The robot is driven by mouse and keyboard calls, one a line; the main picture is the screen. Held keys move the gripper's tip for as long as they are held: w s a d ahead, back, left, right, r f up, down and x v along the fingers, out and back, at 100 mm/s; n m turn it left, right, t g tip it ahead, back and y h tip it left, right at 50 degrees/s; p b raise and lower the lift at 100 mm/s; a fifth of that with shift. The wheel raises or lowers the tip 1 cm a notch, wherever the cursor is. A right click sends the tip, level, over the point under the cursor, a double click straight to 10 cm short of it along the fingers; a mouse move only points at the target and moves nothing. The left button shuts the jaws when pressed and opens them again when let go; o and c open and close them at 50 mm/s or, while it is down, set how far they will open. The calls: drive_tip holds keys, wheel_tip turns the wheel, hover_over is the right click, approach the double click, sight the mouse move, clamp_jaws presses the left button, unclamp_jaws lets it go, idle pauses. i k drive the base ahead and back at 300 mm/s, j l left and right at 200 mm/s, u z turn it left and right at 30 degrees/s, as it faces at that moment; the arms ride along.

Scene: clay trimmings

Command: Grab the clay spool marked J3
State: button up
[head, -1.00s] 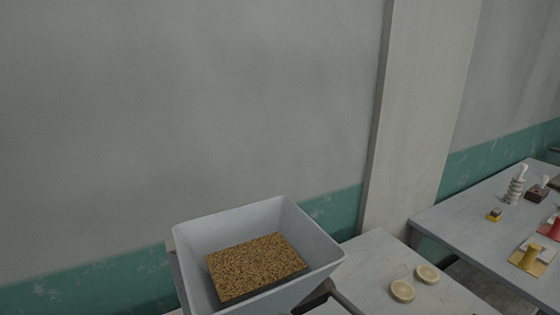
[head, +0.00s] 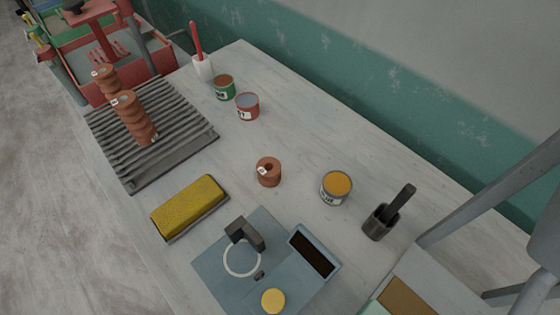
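Reddish-brown clay spools show in the head view. One short spool (head: 268,173) with a small white label stands alone on the white table. Others form two stacks on a dark ribbed rack (head: 185,118) at the upper left: a nearer stack (head: 138,121) that looks tilted in the picture, and a farther stack (head: 106,79) partly hidden behind it. White labels show on the top spools. The markings are too small to read, so I cannot tell which spool is J3. My gripper is not in view.
Grey bars (head: 490,190) cross the right side.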

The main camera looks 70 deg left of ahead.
sight(268, 168)
drive_tip(key=k+u, duration=0.25)
drive_tip(key=k+j+u, duration=0.15)
drive_tip(key=k+u, duration=0.15)
drive_tip(key=i+l+u, duration=0.1)
drive_tip(key=u, duration=0.25)
drive_tip(key=l+u, duration=0.55)
drive_tip(key=u, duration=0.15)
drive_tip(key=i, duration=0.45)
drive_tip(key=k+j+z, duration=0.1)
drive_tip(key=k, duration=0.4)
drive_tip(key=j+z, duration=0.3)
drive_tip(key=j, duration=0.4)
drive_tip(key=j+z, duration=0.25)
drive_tip(key=j, duration=0.4)
drive_tip(key=k+j+z, duration=0.15)
drive_tip(key=j+z, duration=0.15)
drive_tip(key=j, duration=0.4)
